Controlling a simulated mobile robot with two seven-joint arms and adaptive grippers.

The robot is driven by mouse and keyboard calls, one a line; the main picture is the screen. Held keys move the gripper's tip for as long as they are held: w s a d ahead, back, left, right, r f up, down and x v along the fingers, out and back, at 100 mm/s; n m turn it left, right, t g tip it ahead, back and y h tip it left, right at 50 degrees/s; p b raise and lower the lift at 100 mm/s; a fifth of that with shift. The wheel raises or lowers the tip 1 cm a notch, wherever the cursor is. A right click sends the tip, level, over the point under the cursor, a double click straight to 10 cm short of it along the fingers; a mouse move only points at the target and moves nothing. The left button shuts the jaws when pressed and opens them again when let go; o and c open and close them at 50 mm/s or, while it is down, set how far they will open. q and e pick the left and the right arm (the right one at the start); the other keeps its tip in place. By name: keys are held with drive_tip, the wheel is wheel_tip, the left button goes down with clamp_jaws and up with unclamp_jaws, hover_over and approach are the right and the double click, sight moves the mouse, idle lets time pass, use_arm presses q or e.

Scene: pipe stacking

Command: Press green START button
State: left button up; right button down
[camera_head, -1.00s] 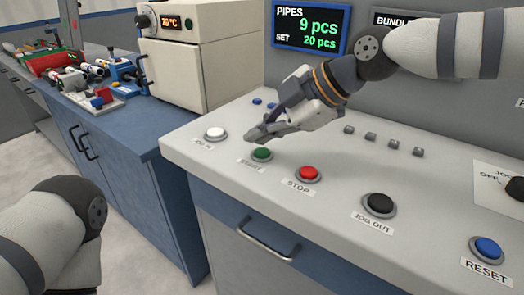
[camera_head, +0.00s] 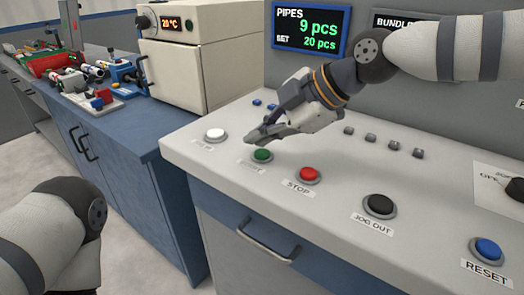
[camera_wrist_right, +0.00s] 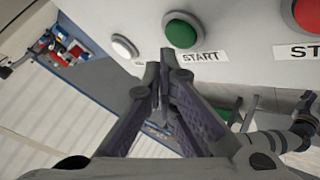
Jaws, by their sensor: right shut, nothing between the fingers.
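The green START button (camera_head: 262,155) sits on the light grey console top, between a white button and the red STOP button. It also shows in the right wrist view (camera_wrist_right: 181,31), with the START label (camera_wrist_right: 201,56) just below it. My right gripper (camera_head: 254,136) is shut and empty, with its fingertips just above and behind the green button in the head view. In the right wrist view its closed fingertips (camera_wrist_right: 160,66) appear a little below and left of the button. I cannot tell whether they touch anything. My left gripper is out of view; only part of my left arm shows.
The white button (camera_head: 215,134), red STOP button (camera_head: 308,174), black JOG OUT button (camera_head: 379,205) and blue RESET button (camera_head: 487,249) line the console. The pipes display (camera_head: 311,29) reads 9 pcs, set 20 pcs. A white oven-like box (camera_head: 205,60) stands at the left.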

sight(261, 155)
idle(0.4)
drive_tip(key=shift+f, duration=0.45)
drive_tip(key=shift+f, duration=0.45)
idle(0.6)
drive_tip(key=shift+r, duration=0.1)
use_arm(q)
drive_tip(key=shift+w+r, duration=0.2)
use_arm(e)
drive_tip(key=shift+r, duration=0.75)
drive_tip(key=shift+r+p, duration=0.75)
drive_tip(key=shift+r, duration=1.8)
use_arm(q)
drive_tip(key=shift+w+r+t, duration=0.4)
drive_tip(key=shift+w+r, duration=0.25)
use_arm(e)
drive_tip(key=shift+f, duration=0.1)
